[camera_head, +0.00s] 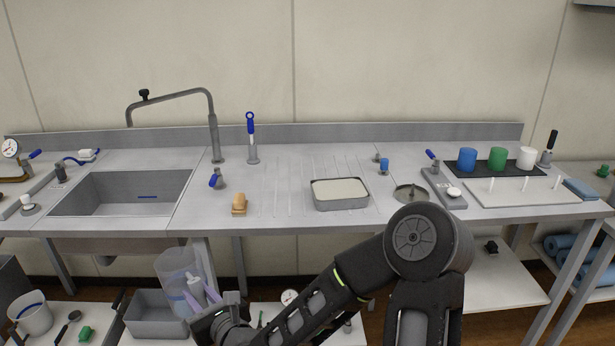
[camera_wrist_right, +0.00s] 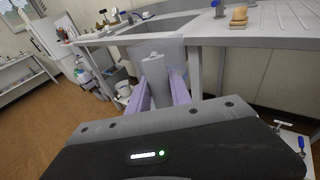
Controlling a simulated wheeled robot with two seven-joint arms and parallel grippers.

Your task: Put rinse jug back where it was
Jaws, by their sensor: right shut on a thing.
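The rinse jug (camera_head: 176,268) is a clear, pale jug in front of the bench, below the bench top and left of the middle in the head view. My right gripper (camera_head: 196,292) reaches it from the right and is shut on it with its lavender fingers. In the right wrist view the jug (camera_wrist_right: 158,62) stands roughly upright between the fingers (camera_wrist_right: 160,92). Its lower part is hidden there by my gripper body. I cannot tell whether its base touches anything. My left gripper is not in view.
The steel bench has a sink (camera_head: 135,193) at left, with a sponge (camera_head: 239,203) and a pale-filled tray (camera_head: 340,193) to its right. A grey bin (camera_head: 152,318) is just below the jug. A lower shelf (camera_head: 505,280) is at right. The ribbed drainboard (camera_head: 285,180) has bare room.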

